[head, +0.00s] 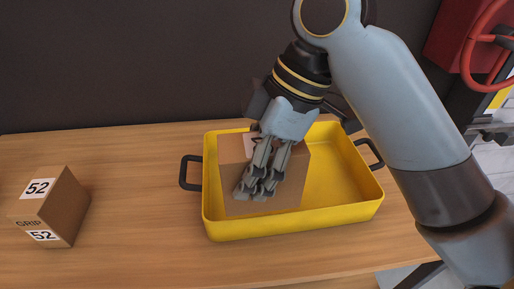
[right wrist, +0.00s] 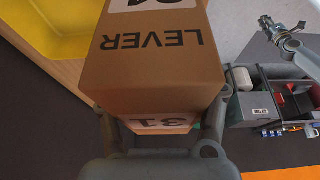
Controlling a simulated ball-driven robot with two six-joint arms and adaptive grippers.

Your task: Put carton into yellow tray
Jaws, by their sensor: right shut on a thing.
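The yellow tray (head: 345,205), with black side handles, stands on the wooden table in the head view. It also shows at the upper left of the right wrist view (right wrist: 45,28). A brown carton (head: 292,186) appears within the tray's outline in the head view. In the right wrist view the carton (right wrist: 150,75) is marked LEVER and 31. My right gripper (head: 257,192) is shut on the carton, its fingers across the near face. I cannot tell whether the carton's underside touches the tray floor.
Another brown carton (head: 62,207), marked 52 and GRIP, stands on the table at the left. The table (head: 135,190) between it and the tray is clear. Red equipment (head: 465,40) stands beyond the table at the right. A grey unit with bins (right wrist: 275,105) shows in the wrist view.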

